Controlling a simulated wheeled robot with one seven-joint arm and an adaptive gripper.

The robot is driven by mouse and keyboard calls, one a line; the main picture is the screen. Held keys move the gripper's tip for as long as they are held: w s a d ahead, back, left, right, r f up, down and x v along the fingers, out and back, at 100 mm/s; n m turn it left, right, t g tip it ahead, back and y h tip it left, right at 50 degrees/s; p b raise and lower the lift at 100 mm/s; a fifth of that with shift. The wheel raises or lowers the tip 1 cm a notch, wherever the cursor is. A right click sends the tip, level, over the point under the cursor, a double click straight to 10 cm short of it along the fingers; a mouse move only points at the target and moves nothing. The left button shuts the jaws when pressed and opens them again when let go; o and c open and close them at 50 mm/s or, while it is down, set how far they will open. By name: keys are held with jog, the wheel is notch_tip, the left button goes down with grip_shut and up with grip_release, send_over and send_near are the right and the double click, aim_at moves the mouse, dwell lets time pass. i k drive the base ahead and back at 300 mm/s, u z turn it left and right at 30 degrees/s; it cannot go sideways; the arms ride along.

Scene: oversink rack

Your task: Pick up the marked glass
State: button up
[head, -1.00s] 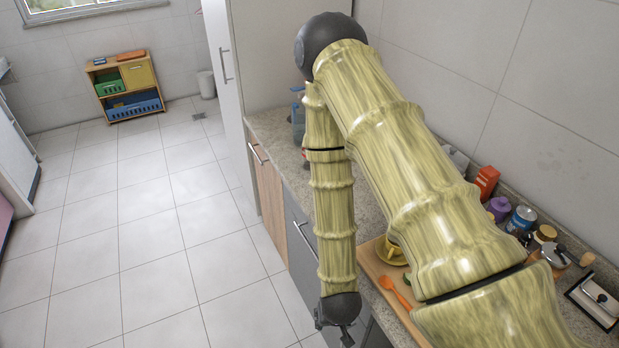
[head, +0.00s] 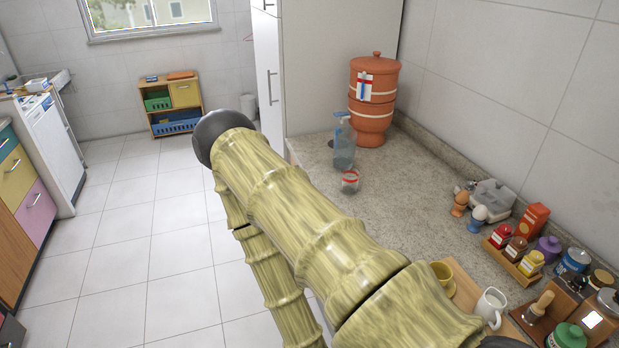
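A small clear glass (head: 349,183) with red and white marking around it stands upright on the stone counter in the head view. It is in front of a clear, bluish bottle (head: 344,152) and appears unobstructed by my arm. My arm crosses the lower middle of the view, and its forearm runs down out of the bottom edge left of the counter. My gripper is out of the picture, so its opening and contents are hidden.
A large clay water filter (head: 373,102) stands behind the bottle near the tall white cabinet (head: 335,60). Egg cups, an egg carton (head: 491,195) and a spice rack (head: 513,260) line the wall. The counter (head: 415,190) right of the glass is clear.

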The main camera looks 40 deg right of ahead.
aim_at(350, 175)
jog(key=u, duration=0.05)
jog(key=i, duration=1.2)
jog(key=z, duration=5.4)
jog(key=k, duration=1.3)
jog(key=u, duration=0.15)
